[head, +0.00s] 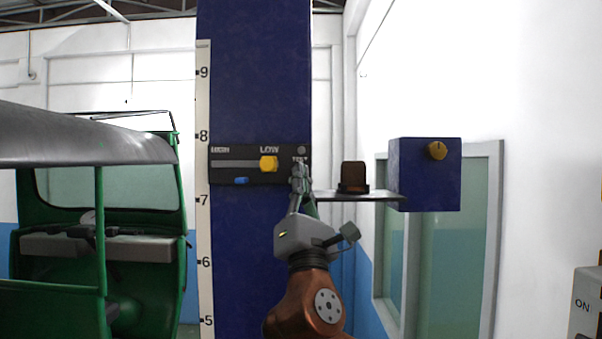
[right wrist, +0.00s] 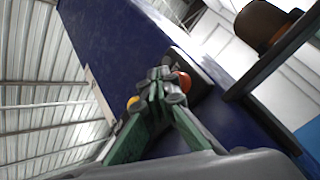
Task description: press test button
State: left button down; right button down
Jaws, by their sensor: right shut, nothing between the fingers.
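The dark control panel (head: 225,175) is mounted on the blue column and carries a "TEST" label near its right end. My right gripper (head: 300,172) is shut and empty, with its fingertips in front of the panel just under that label. They hide what lies below it. In the right wrist view a round red button (right wrist: 185,82) shows beside my shut fingertips (right wrist: 163,82), partly covered by them. I cannot tell whether the fingertips touch the button. My left gripper is in neither view.
A yellow slider knob (head: 268,163) stands at "LOW" left of my fingertips. A green rickshaw (head: 100,240) stands left.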

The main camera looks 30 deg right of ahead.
jog(key=shift+w+d, duration=0.1)
jog(key=shift+w, duration=0.05)
dwell(0.5)
jog(key=shift+w+d, duration=0.15)
jog(key=shift+w, duration=0.1)
jog(key=shift+w+d, duration=0.25)
jog(key=shift+w, duration=0.15)
dwell(0.9)
jog(key=shift+s+a, duration=0.5)
jog(key=shift+s, duration=0.25)
jog(key=shift+s+a+b, duration=0.1)
jog(key=shift+s+a, duration=0.35)
jog(key=shift+s, duration=0.25)
jog(key=shift+s+a+b, duration=0.15)
jog(key=shift+s+a, duration=0.25)
jog(key=shift+s, duration=0.3)
jog(key=shift+s+a+b, duration=0.1)
jog(key=shift+s+a, duration=0.35)
jog(key=shift+s, duration=0.25)
jog(key=shift+w, duration=0.1)
